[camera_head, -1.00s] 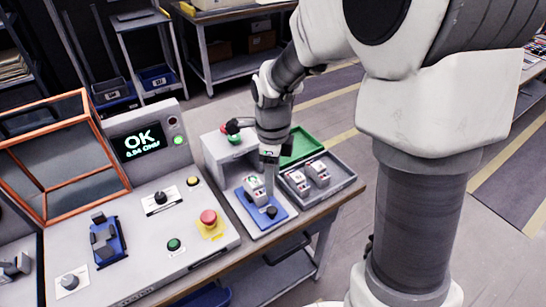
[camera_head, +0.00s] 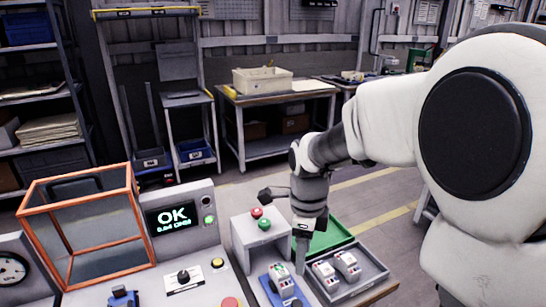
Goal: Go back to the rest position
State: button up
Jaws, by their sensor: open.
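My gripper (camera_head: 301,266) points down over the right part of the workbench, at the end of my white and grey arm. It is open; its fingertips are small and partly lost against the bench. A grey-white device (camera_head: 280,279) sits in a blue holder (camera_head: 297,301) just left of and below the gripper. I cannot tell whether the fingers touch it. The lower part of the holder is cut off by the picture edge.
A grey tray (camera_head: 374,279) with two similar devices and a green tray (camera_head: 328,236) lie to the right. A button box (camera_head: 247,236) stands behind. A screen (camera_head: 172,217) reads OK beside an orange-framed case (camera_head: 131,172). The floor behind is clear.

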jog(key=s+d+r+n+t, duration=0.2)
jog(key=s+r+n, duration=0.3)
jog(key=s+n, duration=0.3)
jog(key=s+d+r+n+t, duration=0.3)
jog(key=s+r+n, duration=0.3)
jog(key=n, duration=0.8)
jog(key=shift+s+t, duration=0.3)
jog(key=shift+s, duration=0.75)
